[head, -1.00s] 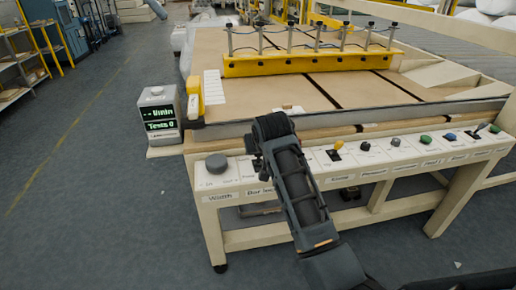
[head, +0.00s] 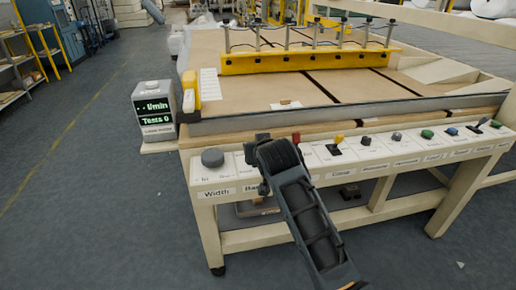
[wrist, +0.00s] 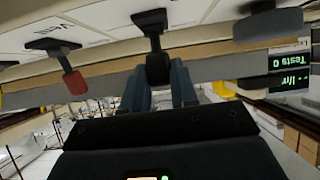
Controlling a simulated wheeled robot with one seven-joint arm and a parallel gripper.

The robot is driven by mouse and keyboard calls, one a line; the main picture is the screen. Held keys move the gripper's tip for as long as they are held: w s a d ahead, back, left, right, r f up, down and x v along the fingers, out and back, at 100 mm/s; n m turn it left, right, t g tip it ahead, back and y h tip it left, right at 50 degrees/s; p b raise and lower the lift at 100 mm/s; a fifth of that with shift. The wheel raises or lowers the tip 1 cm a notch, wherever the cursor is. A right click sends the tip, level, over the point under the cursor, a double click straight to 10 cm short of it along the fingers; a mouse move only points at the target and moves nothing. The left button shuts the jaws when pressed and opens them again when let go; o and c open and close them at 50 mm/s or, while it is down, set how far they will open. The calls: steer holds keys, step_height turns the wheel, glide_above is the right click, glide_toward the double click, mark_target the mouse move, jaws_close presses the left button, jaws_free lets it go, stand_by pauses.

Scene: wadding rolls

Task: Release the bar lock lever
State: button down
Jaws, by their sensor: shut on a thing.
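The bar lock lever has a black handle (wrist: 157,66) and hangs from its panel mount in the upside-down wrist view. My gripper (wrist: 159,88) is shut on this handle, with one finger on each side. In the head view my gripper (head: 262,158) is at the front panel, over the partly covered "Bar" label (head: 251,189). There the lever is mostly hidden by my gripper and arm.
A grey width knob (head: 212,157) is left of my gripper. A red-tipped lever (head: 296,138) is close on its right, also in the wrist view (wrist: 75,82). A yellow-tipped lever (head: 338,141) and several buttons follow. A display box (head: 156,112) stands at left.

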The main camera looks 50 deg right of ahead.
steer(key=c, duration=0.9)
jaws_free()
steer(key=v, duration=0.7)
steer(key=shift+s+a+r, duration=0.15)
steer(key=shift+s+a, duration=0.1)
steer(key=shift+s, duration=0.05)
